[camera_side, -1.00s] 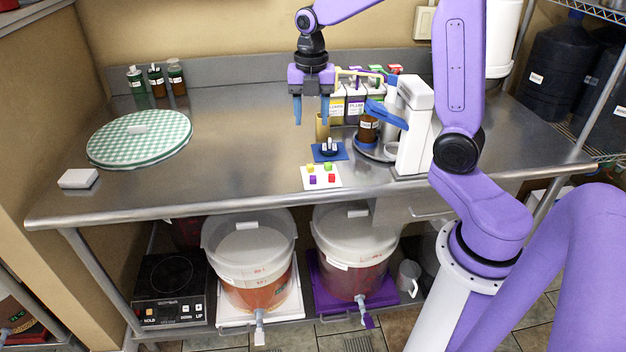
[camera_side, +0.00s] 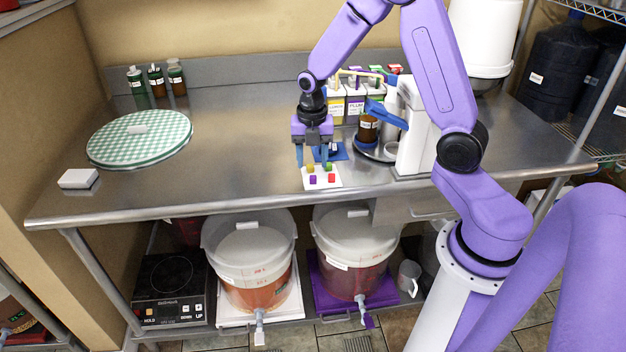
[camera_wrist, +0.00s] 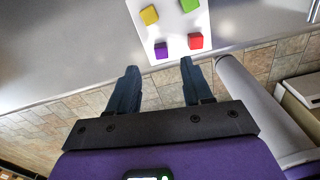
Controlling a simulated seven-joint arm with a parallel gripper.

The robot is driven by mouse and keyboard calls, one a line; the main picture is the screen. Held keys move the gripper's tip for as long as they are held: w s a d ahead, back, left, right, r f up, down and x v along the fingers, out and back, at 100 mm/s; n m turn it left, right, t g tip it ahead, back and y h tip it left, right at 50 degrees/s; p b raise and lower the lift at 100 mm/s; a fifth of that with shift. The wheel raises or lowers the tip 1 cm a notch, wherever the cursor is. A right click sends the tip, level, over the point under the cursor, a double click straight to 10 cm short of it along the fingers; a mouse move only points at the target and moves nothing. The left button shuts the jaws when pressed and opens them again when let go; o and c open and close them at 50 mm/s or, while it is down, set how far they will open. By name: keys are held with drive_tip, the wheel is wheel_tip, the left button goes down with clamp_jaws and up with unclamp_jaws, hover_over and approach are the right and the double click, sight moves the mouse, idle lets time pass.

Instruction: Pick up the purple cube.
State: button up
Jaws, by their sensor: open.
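The purple cube (camera_side: 313,180) sits on a small white card (camera_side: 334,184) near the front edge of the steel table. A yellow cube (camera_side: 310,168), a green cube (camera_side: 328,167) and a red cube (camera_side: 331,178) share the card. In the wrist view the purple cube (camera_wrist: 161,50) lies just beyond the fingertips, between their lines.
A blue pad (camera_side: 340,152) lies just behind the card, partly hidden by my gripper. A white dispenser with a blue lever (camera_side: 415,130) and a brown bottle (camera_side: 368,128) stand to the right. The table left of the card is clear up to the checkered round lid (camera_side: 140,150).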

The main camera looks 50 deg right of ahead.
sight(313, 178)
drive_tip(key=shift+s+f, duration=0.15)
drive_tip(key=shift+f, duration=2.4)
clamp_jaws()
